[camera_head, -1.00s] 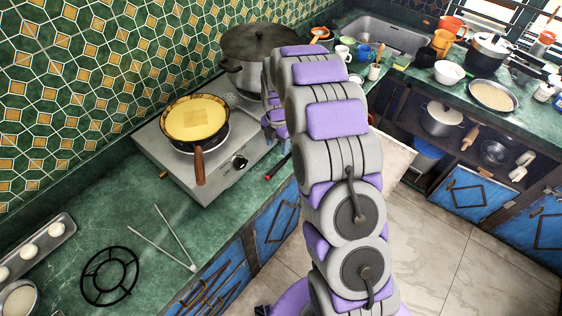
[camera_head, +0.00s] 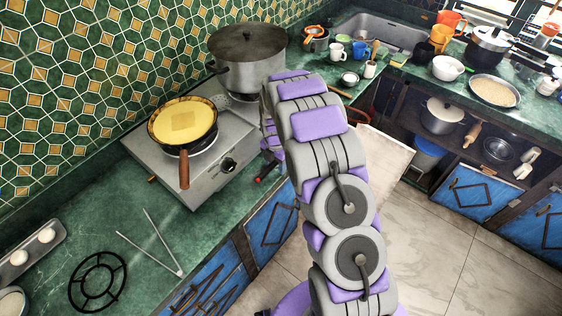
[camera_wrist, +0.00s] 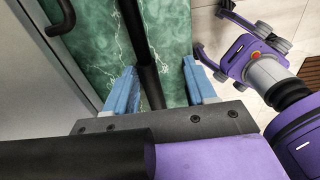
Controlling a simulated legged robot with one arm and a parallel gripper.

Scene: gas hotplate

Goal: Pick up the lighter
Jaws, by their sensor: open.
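The lighter is a thin black stick with a red end. In the head view, its red end (camera_head: 258,180) shows on the green counter beside the hotplate, and the rest is partly hidden by my arm. In the wrist view, a long black rod that looks like the lighter (camera_wrist: 147,72) lies over the green marbled counter. My gripper (camera_wrist: 160,67) has its blue fingers apart, with the rod between them, closer to the left finger. I cannot tell whether that finger touches it. In the head view, my arm hides the fingers.
The hotplate (camera_head: 205,182) bears a pan (camera_head: 184,146) with a wooden handle and stands close left of the lighter. A large lidded pot (camera_head: 247,75) stands behind. Tongs (camera_head: 165,245) and a black ring grate (camera_head: 98,282) lie on the counter at lower left.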

